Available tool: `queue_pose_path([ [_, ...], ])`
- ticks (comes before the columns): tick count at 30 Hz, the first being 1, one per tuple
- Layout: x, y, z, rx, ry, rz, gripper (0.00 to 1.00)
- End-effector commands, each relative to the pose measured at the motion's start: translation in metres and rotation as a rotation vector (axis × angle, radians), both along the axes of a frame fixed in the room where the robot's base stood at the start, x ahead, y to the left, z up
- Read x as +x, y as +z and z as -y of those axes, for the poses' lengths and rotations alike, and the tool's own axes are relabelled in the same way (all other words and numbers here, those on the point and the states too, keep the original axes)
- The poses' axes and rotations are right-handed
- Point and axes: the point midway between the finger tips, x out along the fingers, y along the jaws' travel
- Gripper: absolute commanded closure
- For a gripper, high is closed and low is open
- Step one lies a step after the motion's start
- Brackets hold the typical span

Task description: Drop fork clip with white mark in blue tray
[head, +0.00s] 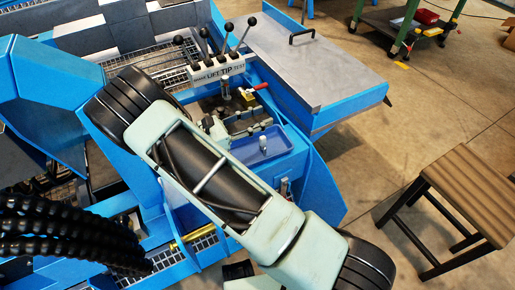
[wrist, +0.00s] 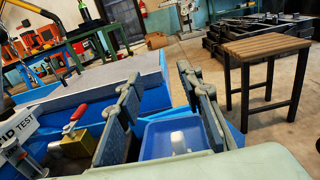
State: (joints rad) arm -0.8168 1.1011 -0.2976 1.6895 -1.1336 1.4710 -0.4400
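The blue tray (head: 245,157) sits on the blue machine, right of the small metal parts. It also shows in the wrist view (wrist: 150,145), between and beyond my fingers. A small pale piece (head: 263,141) is in the tray and shows in the wrist view (wrist: 178,141); I cannot tell whether it is the fork clip with the white mark. My gripper (wrist: 158,80) is open, its two fingers well apart, with nothing seen between them. In the head view my arm hides most of the gripper and part of the work area.
A panel with black-knobbed levers (head: 218,70) stands behind the tray. A red-handled valve (head: 253,89) is close by, and it shows in the wrist view (wrist: 75,135). A grey-topped blue bench (head: 310,70) lies at the back right. A wooden stool (head: 470,190) stands on open floor.

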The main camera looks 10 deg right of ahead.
Motion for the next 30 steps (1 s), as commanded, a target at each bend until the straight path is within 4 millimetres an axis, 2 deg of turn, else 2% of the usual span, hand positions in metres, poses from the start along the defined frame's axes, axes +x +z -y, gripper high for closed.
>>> queue_pose_path([
  [3,0.0,0.02,0.0,0.002,0.0,0.002,0.66],
  [9,0.0,0.039,0.0,0.0,0.0,0.0,0.66],
  [26,0.0,0.045,0.002,0.002,-0.005,0.003,0.66],
  [29,-0.002,0.064,0.012,0.017,-0.033,0.025,0.66],
  [30,-0.003,0.076,0.019,0.028,-0.052,0.041,0.66],
])
